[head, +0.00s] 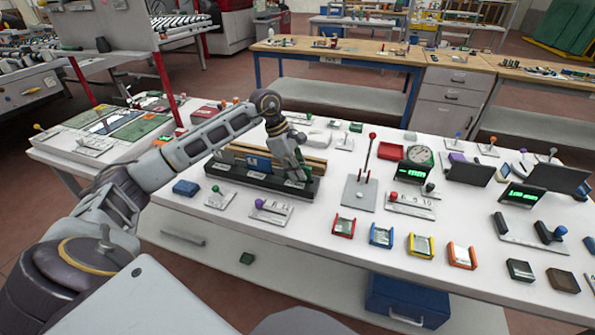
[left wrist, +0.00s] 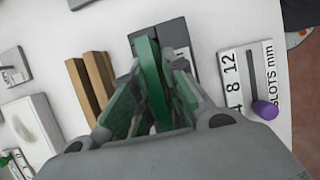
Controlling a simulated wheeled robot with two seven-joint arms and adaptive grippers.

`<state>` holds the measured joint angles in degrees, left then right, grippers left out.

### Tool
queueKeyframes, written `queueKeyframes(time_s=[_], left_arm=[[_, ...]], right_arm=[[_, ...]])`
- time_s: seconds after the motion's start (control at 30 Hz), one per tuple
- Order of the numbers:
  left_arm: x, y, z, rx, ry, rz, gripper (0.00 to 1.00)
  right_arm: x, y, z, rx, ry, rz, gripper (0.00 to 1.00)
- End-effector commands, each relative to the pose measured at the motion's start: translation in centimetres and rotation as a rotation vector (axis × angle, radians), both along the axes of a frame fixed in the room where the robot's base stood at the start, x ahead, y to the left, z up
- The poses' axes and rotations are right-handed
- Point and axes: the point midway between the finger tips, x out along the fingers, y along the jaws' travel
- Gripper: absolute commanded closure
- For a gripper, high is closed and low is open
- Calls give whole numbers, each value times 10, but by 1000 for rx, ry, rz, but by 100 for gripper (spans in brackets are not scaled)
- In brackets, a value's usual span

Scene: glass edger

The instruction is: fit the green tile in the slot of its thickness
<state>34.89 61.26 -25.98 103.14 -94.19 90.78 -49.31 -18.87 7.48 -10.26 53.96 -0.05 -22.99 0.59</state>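The green tile (left wrist: 148,70) stands on edge between the fingers of my left gripper (left wrist: 154,72) in the left wrist view. The fingers lie along both its sides and look shut on it. The tile is over the dark slot rack (left wrist: 176,34); I cannot tell whether its lower edge is inside a slot. In the head view my left gripper (head: 291,160) points down at the right part of the black rack (head: 228,176) and hides most of the tile. A blue piece (head: 257,164) stands by the rack. My right gripper is not in view.
Wooden bars (left wrist: 88,85) run beside the tile. A card marked "SLOTS mm" (head: 270,210) with a purple knob lies before the rack. A blue block (head: 186,188), a grey plate with a red-knobbed lever (head: 360,193) and several coloured trays share the white table.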

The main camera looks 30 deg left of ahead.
Motion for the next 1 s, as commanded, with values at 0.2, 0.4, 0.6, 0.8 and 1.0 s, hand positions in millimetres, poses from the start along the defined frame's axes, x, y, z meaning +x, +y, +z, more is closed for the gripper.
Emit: queueKeyframes(time_s=[0.2, 0.4, 0.6, 0.8, 1.0], left_arm=[[-1, 0, -1, 0, 3, -1, 64], [-1, 0, -2, 1, 5, -1, 64], [-1, 1, 2, 1, 4, 0, 64], [-2, 7, 17, 1, 1, 0, 64], [-5, 17, 42, 1, 0, 0, 64]], right_arm=[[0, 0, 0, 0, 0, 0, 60], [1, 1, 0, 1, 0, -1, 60], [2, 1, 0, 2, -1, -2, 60], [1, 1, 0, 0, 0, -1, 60], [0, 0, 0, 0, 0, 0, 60]])
